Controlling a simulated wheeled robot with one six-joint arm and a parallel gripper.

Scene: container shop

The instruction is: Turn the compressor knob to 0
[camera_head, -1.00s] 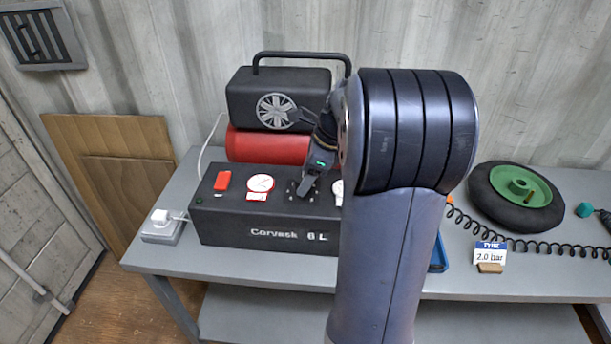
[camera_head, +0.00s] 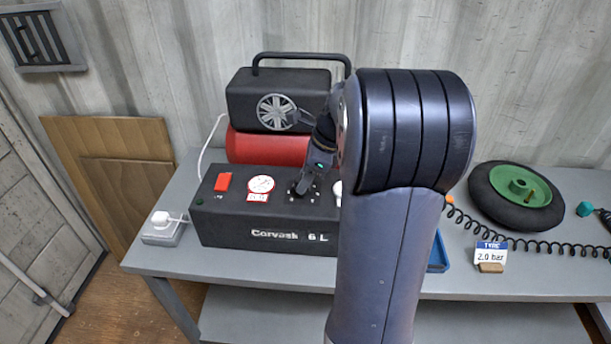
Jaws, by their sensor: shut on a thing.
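The compressor (camera_head: 225,228) stands on the bench, with a black control box in front of a red tank (camera_head: 265,147) and a dark motor housing. On the box top are a red switch (camera_head: 223,182), a white gauge (camera_head: 261,184) and, right of it, the dark knob plate (camera_head: 291,192). My gripper (camera_head: 301,191) points down at this plate and is shut on the knob. The knob itself is hidden by the fingers, so its setting cannot be read. A second gauge (camera_head: 337,190) is partly hidden by my arm.
A grey bench (camera_head: 270,273) carries everything. A white plug (camera_head: 163,218) sits in a socket at left. At right are a green-hubbed wheel (camera_head: 515,195), a coiled black hose (camera_head: 540,245) and a "2.0 bar" sign (camera_head: 490,252). A blue tray (camera_head: 438,254) is mostly hidden behind my arm.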

